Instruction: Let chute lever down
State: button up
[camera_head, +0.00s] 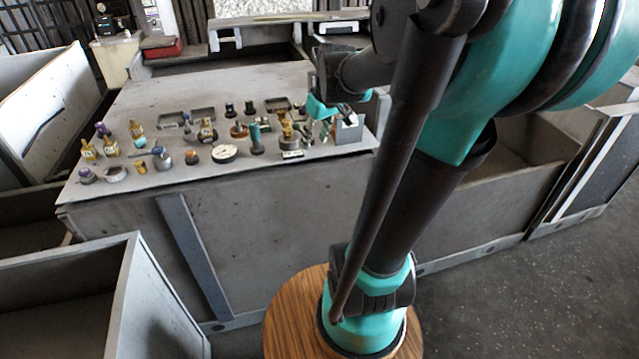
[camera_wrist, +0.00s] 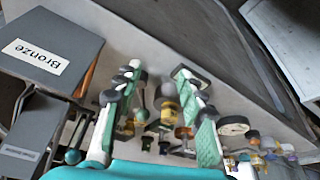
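My gripper (camera_head: 335,112) is over the right end of the grey bench, close to a small grey box (camera_head: 350,131). In the wrist view my gripper (camera_wrist: 156,76) has its two green-padded fingers apart, with nothing clearly held between them. A grey box labelled "Bronze" (camera_wrist: 50,50) is left of the fingers in that view. A thin rod with a dark teal ball (camera_wrist: 72,156) shows beside the left finger. Several knobs and fittings show beyond and between the fingers. I cannot tell for sure which part is the chute lever, or its position.
The grey bench top (camera_head: 140,90) carries several valves, knobs and fittings, with a round white-faced gauge (camera_head: 224,153) near its front edge. Open grey bins stand at the left (camera_head: 140,300) and right (camera_head: 490,195). The bench's back left area is mostly clear.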

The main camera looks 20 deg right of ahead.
jog(key=s+f+m, duration=0.2)
jog(key=s+f, duration=0.6)
jog(key=f, duration=0.1)
jog(key=shift+a+f+m+h, duration=0.25)
jog(key=shift+a+m+h, duration=0.15)
jog(key=shift+a, duration=0.05)
